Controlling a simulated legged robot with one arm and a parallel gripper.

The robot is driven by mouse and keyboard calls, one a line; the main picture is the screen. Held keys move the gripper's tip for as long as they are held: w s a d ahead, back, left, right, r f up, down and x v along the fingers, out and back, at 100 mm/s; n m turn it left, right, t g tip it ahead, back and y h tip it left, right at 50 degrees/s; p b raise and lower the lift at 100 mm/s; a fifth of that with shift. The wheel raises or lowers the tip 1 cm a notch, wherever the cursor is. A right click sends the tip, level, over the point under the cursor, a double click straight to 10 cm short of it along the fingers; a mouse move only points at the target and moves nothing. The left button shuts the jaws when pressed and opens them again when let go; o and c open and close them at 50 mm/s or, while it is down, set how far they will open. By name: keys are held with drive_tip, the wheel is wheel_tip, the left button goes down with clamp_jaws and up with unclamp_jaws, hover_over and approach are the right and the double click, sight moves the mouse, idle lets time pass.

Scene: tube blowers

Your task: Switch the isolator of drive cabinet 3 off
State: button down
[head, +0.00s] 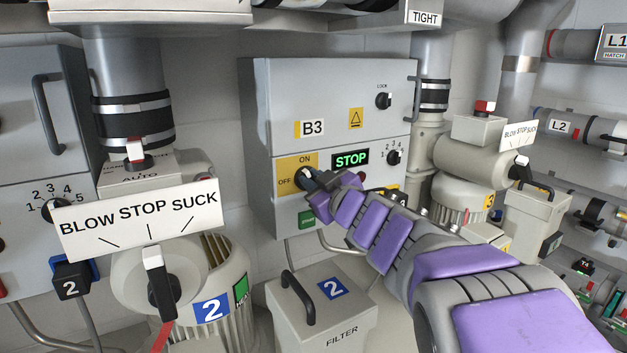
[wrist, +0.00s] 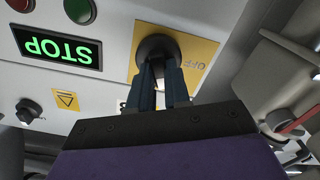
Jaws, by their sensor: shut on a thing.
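Drive cabinet B3 (head: 330,95) is a grey box on the wall in the middle of the head view. Its isolator (head: 304,178) is a black rotary knob on a yellow plate (head: 286,163) marked ON at the top and OFF at the left. In the wrist view the isolator (wrist: 156,50) shows upside down, with OFF beside it. My gripper (wrist: 162,75) is shut on the isolator's knob; its dark fingers hide most of the handle. In the head view my gripper (head: 318,183) reaches in from the right. The handle's exact angle is hard to tell. The display (head: 350,160) reads STOP in green.
A LOCK knob (head: 383,101) and a numbered selector (head: 394,158) sit on the cabinet's right side. A BLOW STOP SUCK valve (head: 155,270) stands at left front. A FILTER box (head: 322,305) with a handle stands below the cabinet. Another blower (head: 480,155) stands at right.

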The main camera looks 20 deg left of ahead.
drive_tip(key=n+b, duration=0.1)
drive_tip(key=n, duration=0.3)
drive_tip(key=f+n+b, duration=0.1)
drive_tip(key=n, duration=0.3)
drive_tip(key=n+b, duration=0.2)
drive_tip(key=n, duration=0.3)
drive_tip(key=shift+s+a+f, duration=0.15)
drive_tip(key=shift+a+f, duration=0.05)
drive_tip(key=shift+f, duration=0.05)
idle(0.4)
drive_tip(key=c, duration=1.1)
unclamp_jaws()
drive_tip(key=shift+s+r, duration=0.1)
drive_tip(key=shift+s, duration=0.05)
drive_tip(key=shift+r, duration=0.1)
